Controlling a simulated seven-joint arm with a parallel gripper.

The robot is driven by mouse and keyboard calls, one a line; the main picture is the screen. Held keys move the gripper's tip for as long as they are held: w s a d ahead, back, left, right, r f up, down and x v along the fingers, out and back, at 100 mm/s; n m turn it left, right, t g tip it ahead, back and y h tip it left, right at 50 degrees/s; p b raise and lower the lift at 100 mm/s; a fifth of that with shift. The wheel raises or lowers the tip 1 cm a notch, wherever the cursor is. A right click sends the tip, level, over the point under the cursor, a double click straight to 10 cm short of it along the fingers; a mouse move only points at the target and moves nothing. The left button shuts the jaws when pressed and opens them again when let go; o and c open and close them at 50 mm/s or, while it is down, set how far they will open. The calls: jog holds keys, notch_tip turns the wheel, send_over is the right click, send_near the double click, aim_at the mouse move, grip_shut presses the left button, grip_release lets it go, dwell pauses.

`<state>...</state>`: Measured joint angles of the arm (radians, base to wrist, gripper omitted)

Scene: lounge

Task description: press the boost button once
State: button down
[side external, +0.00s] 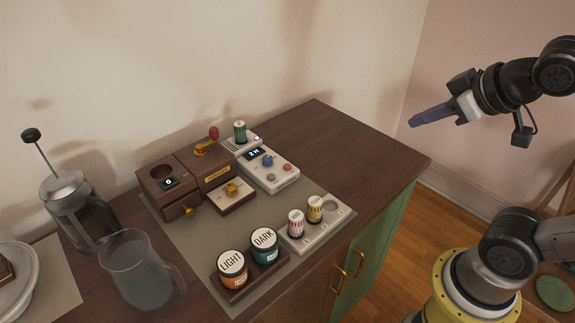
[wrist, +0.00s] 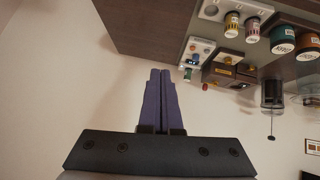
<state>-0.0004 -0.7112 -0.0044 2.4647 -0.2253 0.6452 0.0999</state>
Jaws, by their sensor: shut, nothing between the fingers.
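A pale control box (side external: 268,172) with a small dark display, a blue knob (side external: 267,161) and small round buttons sits on the grey mat on the cabinet top. One button is orange (side external: 286,166) and another is brownish (side external: 272,177). No label is readable, so I cannot tell which is the boost button. The box also shows in the wrist view (wrist: 197,54), upside down and small. My gripper (side external: 413,123) has purple fingers and is shut and empty. It is in the air to the right of the cabinet, well away from the box. Its fingers show together in the wrist view (wrist: 160,72).
Wooden machines (side external: 185,182) with a red-knobbed lever stand left of the box. In front are a white tray (side external: 318,238) with small canisters and LIGHT (side external: 232,268) and DARK (side external: 264,246) jars. A French press (side external: 78,210) and glass jug (side external: 140,270) stand left. The cabinet's right end (side external: 345,140) is bare.

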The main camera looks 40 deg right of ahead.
jog(key=w+d+r+n+t, duration=0.1)
jog(key=w+r+n+t, duration=0.15)
jog(key=w, duration=0.45)
jog(key=n+g+y, duration=0.2)
jog(key=n+y, duration=0.2)
jog(key=n, duration=0.5)
send_over(288, 167)
notch_tip(288, 167, down, 13)
jog(key=shift+s+d+m, duration=0.25)
jog(key=shift+s+d, duration=0.05)
jog(key=shift+d, duration=0.05)
jog(key=shift+f, duration=0.2)
jog(key=shift+f, duration=4.25)
jog(key=shift+f, duration=0.2)
jog(key=shift+f, duration=0.2)
